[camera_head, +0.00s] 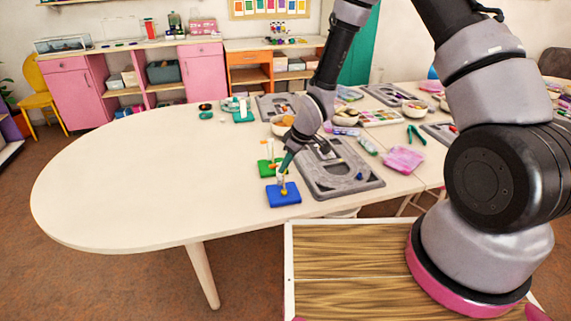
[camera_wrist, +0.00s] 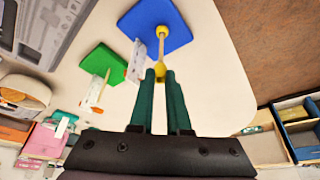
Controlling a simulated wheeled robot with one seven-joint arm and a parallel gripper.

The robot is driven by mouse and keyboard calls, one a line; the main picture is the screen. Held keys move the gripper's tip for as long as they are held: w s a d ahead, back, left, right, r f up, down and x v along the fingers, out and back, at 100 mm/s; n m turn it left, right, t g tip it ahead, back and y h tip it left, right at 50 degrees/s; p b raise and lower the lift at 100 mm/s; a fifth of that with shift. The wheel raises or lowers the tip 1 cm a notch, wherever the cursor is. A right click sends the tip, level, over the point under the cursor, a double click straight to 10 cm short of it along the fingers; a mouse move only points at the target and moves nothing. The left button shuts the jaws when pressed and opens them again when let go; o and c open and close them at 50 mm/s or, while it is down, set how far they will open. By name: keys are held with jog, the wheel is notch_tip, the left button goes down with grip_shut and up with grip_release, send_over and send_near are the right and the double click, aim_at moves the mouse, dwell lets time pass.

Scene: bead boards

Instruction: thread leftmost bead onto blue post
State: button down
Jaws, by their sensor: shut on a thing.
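The blue board (camera_head: 284,194) lies flat near the table's front edge, and it also shows at the top of the wrist view (camera_wrist: 150,15). A thin yellow post (camera_wrist: 162,48) stands on it, with a rounded yellow piece (camera_wrist: 162,31) low on the post. My gripper (camera_wrist: 160,76) points down over the blue board; it also shows in the head view (camera_head: 286,162). Its green fingers are shut on a small yellow bead (camera_wrist: 160,68) at the post's upper end. I cannot tell whether the bead is around the post or just above it.
The green board (camera_head: 268,169), with its own post, lies just behind the blue one; it also shows in the wrist view (camera_wrist: 103,62). A grey tray (camera_head: 345,185) lies close on the right. The table (camera_head: 130,170) is clear on the left.

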jog(key=shift+f, duration=0.45)
dwell(0.4)
jog(key=shift+f, duration=0.85)
jog(key=c, duration=0.8)
grip_release()
jog(key=v, duration=1)
jog(key=shift+d+r, duration=0.2)
jog(key=shift+r, duration=0.1)
